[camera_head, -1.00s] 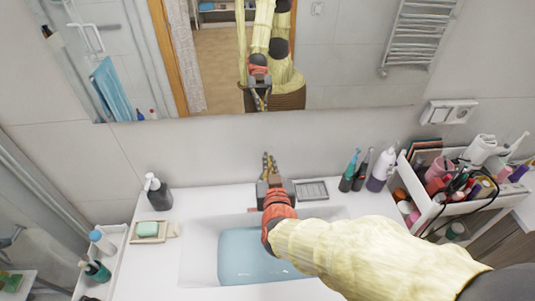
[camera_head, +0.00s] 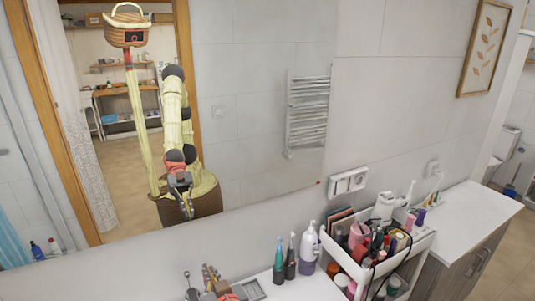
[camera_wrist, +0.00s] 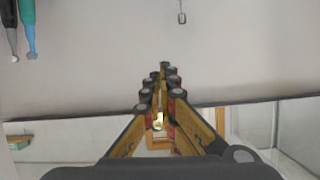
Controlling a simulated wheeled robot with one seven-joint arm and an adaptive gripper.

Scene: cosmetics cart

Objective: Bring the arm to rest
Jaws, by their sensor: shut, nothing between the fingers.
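My gripper (camera_head: 208,272) shows at the bottom edge of the head view, above the sink counter and close to the wall under the mirror. Most of my arm is below the picture. In the wrist view my gripper (camera_wrist: 160,70) has its two fingers meeting at the tips, with nothing between them. My arm and gripper also show as a reflection in the mirror (camera_head: 260,110).
The cosmetics cart (camera_head: 345,262), full of bottles and tubes, stands right of my gripper. A lotion bottle (camera_head: 308,250), a dark bottle (camera_head: 290,258) and a teal-topped bottle (camera_head: 279,262) stand between them. A white countertop (camera_head: 465,218) lies farther right.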

